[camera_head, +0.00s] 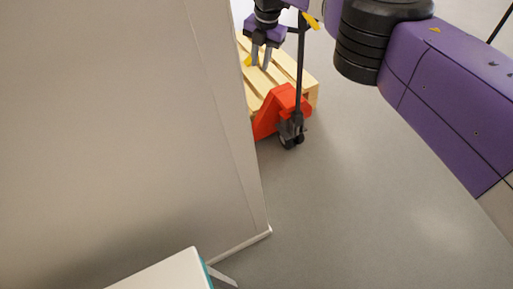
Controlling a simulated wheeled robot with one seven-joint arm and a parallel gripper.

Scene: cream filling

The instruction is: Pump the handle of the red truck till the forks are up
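The red truck (277,107) stands at the top middle of the view, with a wooden pallet (312,90) on its far side. Its black handle (301,62) rises from the wheel end, almost upright, and its top runs out of the frame. The forks are hidden, so I cannot tell their height. My gripper (260,63) points down just left of the handle, in front of the pallet's slats in the picture. Its two grey fingers are apart with nothing visible between them. It does not appear to hold the handle.
A large pale panel (120,120) fills the left side and hides part of the truck and pallet. A white-topped thing with a teal edge (165,274) is at the bottom. My purple arm crosses the upper right. Grey floor (370,200) is clear right of the truck.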

